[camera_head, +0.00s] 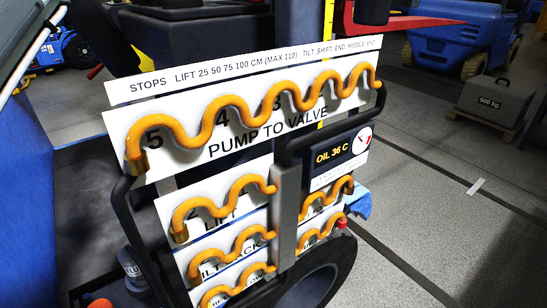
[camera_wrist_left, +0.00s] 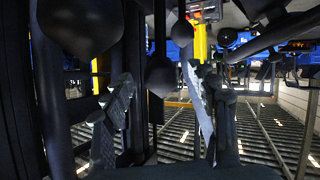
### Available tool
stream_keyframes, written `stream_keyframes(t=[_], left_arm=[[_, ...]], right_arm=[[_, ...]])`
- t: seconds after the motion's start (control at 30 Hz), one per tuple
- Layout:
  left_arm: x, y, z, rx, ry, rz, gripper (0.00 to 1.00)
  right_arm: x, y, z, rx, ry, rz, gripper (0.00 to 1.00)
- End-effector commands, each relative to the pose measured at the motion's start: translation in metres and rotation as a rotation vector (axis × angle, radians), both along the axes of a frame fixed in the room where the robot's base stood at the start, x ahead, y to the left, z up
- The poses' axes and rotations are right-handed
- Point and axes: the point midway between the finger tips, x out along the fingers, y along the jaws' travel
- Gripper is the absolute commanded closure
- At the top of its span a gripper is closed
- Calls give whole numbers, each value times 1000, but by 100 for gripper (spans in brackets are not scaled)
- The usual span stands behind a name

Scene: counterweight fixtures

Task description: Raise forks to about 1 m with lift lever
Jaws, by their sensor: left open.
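My left gripper (camera_wrist_left: 158,82) shows in the left wrist view with its two fingers apart. A black ball knob (camera_wrist_left: 161,74) on a dark stem appears between the fingertips; whether they touch it I cannot tell. Other black ball knobs stand near, a large one (camera_wrist_left: 80,25) at upper left and smaller ones (camera_wrist_left: 182,33) further right. Which knob is the lift lever I cannot tell. In the head view, a white strip (camera_head: 250,68) gives lift stops of 25, 50, 75 and 100 cm, max 110. Neither gripper shows in the head view, and the forks are not clearly seen.
Orange wavy hoses (camera_head: 245,110) cross a white "PUMP TO VALVE" board (camera_head: 215,158) in a black frame. An oil gauge (camera_head: 361,140) is beside it. A red bar (camera_head: 425,22) juts right at the top.

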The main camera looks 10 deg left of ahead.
Motion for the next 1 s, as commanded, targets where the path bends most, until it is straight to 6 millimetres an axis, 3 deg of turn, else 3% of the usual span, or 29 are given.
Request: stream_keyframes(t=[0.17, 0.7, 1.0], left_arm=[[-11, -5, 5, 1, -4, 0, 41], [-76, -35, 39, 2, -1, 0, 41], [-83, -38, 42, 0, 0, 0, 41]], right_arm=[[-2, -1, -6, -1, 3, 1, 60], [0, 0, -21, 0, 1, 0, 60], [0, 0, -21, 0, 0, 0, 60]])
